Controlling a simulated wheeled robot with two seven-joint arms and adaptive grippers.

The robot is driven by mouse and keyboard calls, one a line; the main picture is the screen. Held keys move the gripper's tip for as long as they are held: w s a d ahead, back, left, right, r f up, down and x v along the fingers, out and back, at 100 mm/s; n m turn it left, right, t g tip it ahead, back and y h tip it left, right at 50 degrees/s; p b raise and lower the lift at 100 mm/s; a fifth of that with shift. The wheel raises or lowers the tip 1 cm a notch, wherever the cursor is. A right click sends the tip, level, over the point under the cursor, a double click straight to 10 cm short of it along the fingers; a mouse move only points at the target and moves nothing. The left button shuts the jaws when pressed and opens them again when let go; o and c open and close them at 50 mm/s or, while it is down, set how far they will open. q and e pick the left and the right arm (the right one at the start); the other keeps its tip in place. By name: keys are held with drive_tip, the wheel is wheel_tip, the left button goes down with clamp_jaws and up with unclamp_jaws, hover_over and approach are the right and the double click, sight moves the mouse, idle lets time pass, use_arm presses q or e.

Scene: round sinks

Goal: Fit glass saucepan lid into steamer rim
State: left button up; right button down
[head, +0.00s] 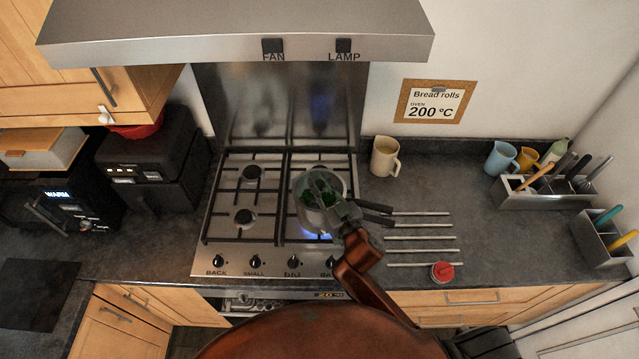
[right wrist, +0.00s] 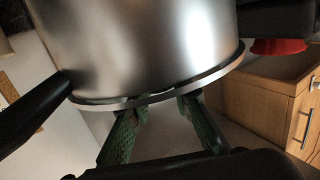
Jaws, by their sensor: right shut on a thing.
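A steel steamer pot (head: 299,186) stands on the front right burner, with a blue flame under it and green food inside. Its steel side (right wrist: 140,45) fills the upper part of the right wrist view. Black handles (head: 372,207) point right from it. My right gripper (head: 322,197) is over the pot's opening, its green-padded fingers (right wrist: 163,127) at the rim in the right wrist view. It is shut on the glass lid, whose clear pane I can hardly make out. I cannot tell whether the lid is seated or tilted. My left gripper is not in view.
A cream mug (head: 385,156) stands right of the stove. Utensil holders (head: 545,193) are at far right. The range hood (head: 235,30) hangs above. Other burners are empty.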

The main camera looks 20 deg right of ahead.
drive_tip(key=c, duration=1.7)
unclamp_jaws()
drive_tip(key=shift+o, duration=0.2)
drive_tip(key=shift+s, duration=0.15)
drive_tip(key=v, duration=1.1)
drive_tip(key=shift+s, duration=0.35)
